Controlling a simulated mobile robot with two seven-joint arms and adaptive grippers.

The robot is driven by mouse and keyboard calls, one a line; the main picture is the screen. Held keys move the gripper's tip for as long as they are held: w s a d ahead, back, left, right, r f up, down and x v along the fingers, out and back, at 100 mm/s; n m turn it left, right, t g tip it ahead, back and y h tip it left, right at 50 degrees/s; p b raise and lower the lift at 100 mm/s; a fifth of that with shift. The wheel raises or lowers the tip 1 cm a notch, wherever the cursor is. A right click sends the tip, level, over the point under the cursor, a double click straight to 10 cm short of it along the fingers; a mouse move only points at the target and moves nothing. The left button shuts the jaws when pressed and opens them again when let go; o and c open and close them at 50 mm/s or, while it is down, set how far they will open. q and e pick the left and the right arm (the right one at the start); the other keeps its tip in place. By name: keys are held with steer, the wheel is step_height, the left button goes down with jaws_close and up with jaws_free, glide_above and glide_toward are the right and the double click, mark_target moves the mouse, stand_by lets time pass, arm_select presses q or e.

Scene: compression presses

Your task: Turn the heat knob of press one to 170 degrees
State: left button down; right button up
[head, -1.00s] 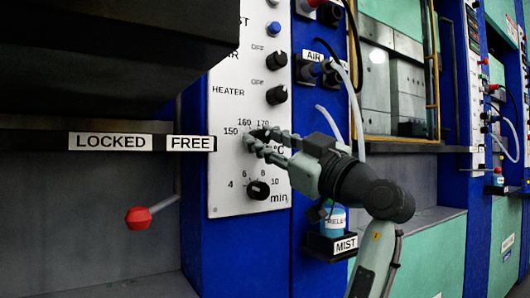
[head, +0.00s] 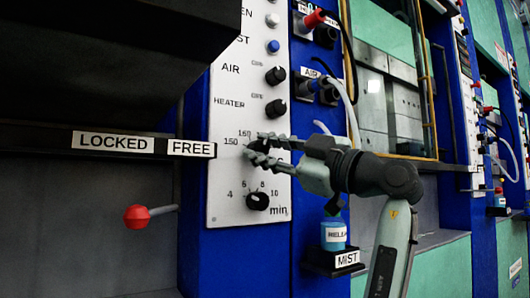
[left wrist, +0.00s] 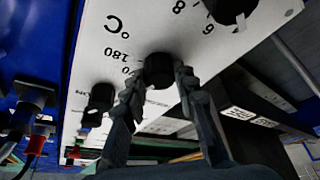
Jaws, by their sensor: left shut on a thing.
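The heat knob (head: 259,146) is a small dark knob on the white control panel, with 150 and 160 readable beside it in the head view. My left gripper (head: 262,148) reaches in from the right with its two fingers above and below the knob, covering much of it and its other numbers. In the left wrist view the black knob (left wrist: 158,70) sits between the fingertips of my left gripper (left wrist: 158,80), which is shut on it. There, °C and 180 are printed near it. I cannot read the pointer. My right gripper is not in view.
The minutes knob (head: 257,200) is just below, and the HEATER switch (head: 276,107) and AIR switch (head: 275,75) are above. A red-ended lever (head: 137,216) sticks out at left under the LOCKED/FREE bar (head: 120,145).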

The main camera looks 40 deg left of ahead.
arm_select(q)
steer(key=c, duration=1.2)
jaws_free()
steer(key=shift+d, duration=0.1)
steer(key=v, duration=1.2)
